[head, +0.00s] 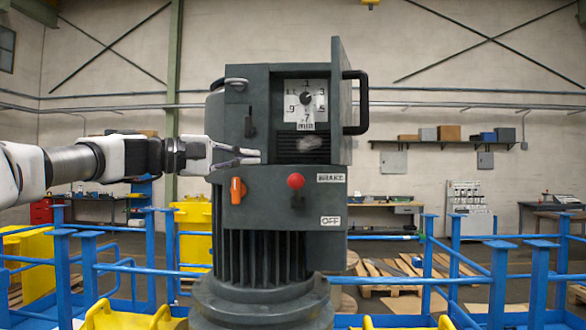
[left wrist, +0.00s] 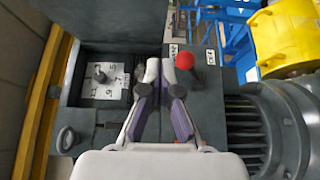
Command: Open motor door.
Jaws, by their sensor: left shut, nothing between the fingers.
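The motor (head: 265,200) is a dark grey upright housing with a square front opening. Its door (head: 337,95) stands swung out at the opening's right side, nearly edge-on, with a black bar handle (head: 357,102) on its outer side. In the left wrist view the door is the dark panel at the top (left wrist: 105,18). A white numbered dial (head: 306,100) shows inside the opening; it also shows in the left wrist view (left wrist: 103,80). My left gripper (head: 260,157) is shut and empty in front of the housing, left of the door, below the dial. My right gripper is not in view.
A red-knobbed lever (head: 296,182) and an orange lever (head: 237,190) project from the housing just below my left gripper. A latch (head: 249,118) is left of the opening. Blue railings (head: 497,270) surround the motor. Space right of the door handle is clear.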

